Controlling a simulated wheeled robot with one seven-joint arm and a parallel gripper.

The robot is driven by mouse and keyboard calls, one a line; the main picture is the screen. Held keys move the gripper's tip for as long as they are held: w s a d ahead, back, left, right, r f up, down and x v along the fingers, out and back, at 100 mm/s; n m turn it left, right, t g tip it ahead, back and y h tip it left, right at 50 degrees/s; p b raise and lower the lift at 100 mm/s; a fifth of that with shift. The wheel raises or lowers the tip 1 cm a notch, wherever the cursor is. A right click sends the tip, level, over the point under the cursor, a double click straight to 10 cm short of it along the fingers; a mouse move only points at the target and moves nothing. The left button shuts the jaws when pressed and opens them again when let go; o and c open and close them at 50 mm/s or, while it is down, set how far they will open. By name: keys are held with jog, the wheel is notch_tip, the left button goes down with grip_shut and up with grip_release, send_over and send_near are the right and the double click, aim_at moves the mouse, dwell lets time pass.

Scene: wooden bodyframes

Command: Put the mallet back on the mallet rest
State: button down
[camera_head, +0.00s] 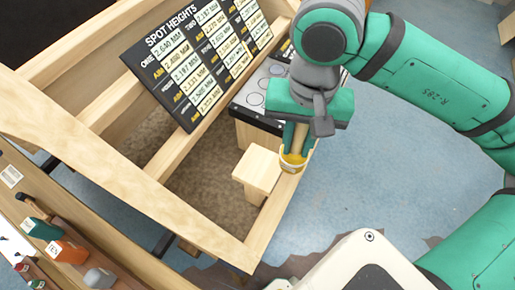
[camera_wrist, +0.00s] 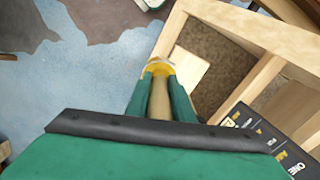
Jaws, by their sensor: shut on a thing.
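My gripper (camera_head: 295,135) is shut on the mallet, with its green fingers on both sides of the wooden handle (camera_wrist: 158,103). The mallet's yellow head (camera_head: 293,162) hangs below the fingers, over the right side of the wooden frame, near a pale wooden block (camera_head: 258,170). In the wrist view the yellow head (camera_wrist: 157,68) shows just past the fingertips of my gripper (camera_wrist: 160,82), next to the same block (camera_wrist: 188,70). I cannot tell whether the head touches the frame. I cannot tell for sure which thing is the mallet rest.
A black "Spot Heights" board (camera_head: 195,60) leans on the wooden frame (camera_head: 150,195). A dark panel with pale circles (camera_head: 255,92) lies beside it. A bench (camera_head: 85,225) at lower left holds several small tools and boxes. Blue floor (camera_head: 365,165) is open to the right.

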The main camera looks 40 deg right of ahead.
jog(key=shift+w+a+f, duration=0.4)
jog(key=shift+w+f, duration=1)
jog(key=shift+f, duration=0.4)
jog(key=shift+w+a+f, duration=0.35)
jog(key=shift+w+f, duration=1)
jog(key=shift+f, duration=0.4)
jog(key=shift+w+a+f, duration=0.4)
jog(key=shift+w+f, duration=1)
jog(key=shift+f, duration=0.4)
jog(key=shift+f, duration=0.1)
jog(key=c, duration=1.6)
grip_release()
jog(key=shift+o, duration=0.2)
notch_tip(320, 180, up, 12)
jog(key=shift+w+r, duration=0.1)
jog(key=shift+r, duration=0.1)
